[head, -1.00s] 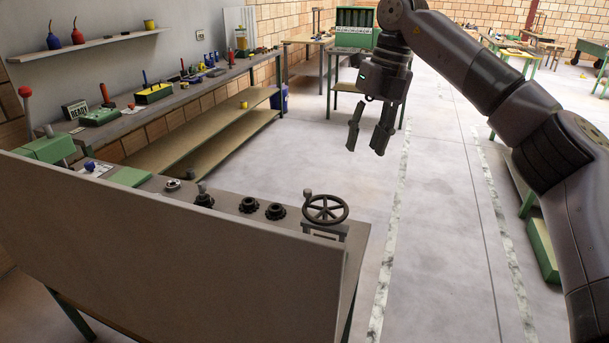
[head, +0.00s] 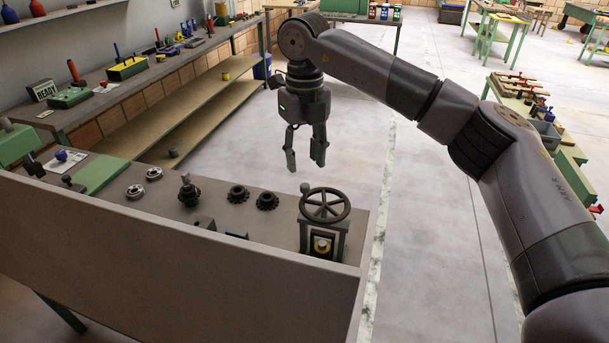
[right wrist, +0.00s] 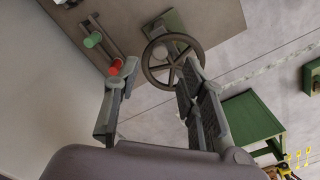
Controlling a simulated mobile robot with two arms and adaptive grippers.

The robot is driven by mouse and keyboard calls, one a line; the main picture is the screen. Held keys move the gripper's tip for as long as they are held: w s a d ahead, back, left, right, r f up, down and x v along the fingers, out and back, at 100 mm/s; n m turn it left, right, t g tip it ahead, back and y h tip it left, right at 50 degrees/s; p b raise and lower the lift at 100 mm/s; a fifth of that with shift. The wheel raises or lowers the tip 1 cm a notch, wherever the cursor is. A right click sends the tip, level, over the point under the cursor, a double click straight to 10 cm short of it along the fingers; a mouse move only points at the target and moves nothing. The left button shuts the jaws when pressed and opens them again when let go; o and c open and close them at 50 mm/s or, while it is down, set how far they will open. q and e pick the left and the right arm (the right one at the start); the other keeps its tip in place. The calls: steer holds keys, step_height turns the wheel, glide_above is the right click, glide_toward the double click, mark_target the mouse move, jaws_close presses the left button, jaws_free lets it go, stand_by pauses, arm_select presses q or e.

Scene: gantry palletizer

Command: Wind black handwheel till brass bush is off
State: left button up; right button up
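The black handwheel (head: 325,205), with spokes and a small crank knob, sits on top of a grey frame at the right end of the bench. My right gripper (head: 305,160) points down, open and empty, just above and beyond the wheel in the head view. In the right wrist view the handwheel (right wrist: 172,62) appears between the open fingers (right wrist: 155,85), seemingly apart from them. My left gripper is not in view.
The bench (head: 150,210) has a raised front panel (head: 190,255). Dark knobs (head: 238,195) and a threaded post (head: 189,190) stand left of the wheel. Red (right wrist: 115,66) and green (right wrist: 92,40) knobs show in the right wrist view.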

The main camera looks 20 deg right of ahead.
mark_target(305, 184)
step_height(305, 184, down, 6)
steer(key=shift+r+p, duration=0.25)
steer(key=shift+p, duration=0.5)
steer(key=shift+f, duration=0.5)
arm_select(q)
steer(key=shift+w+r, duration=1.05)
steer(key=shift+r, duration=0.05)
arm_select(e)
jaws_close()
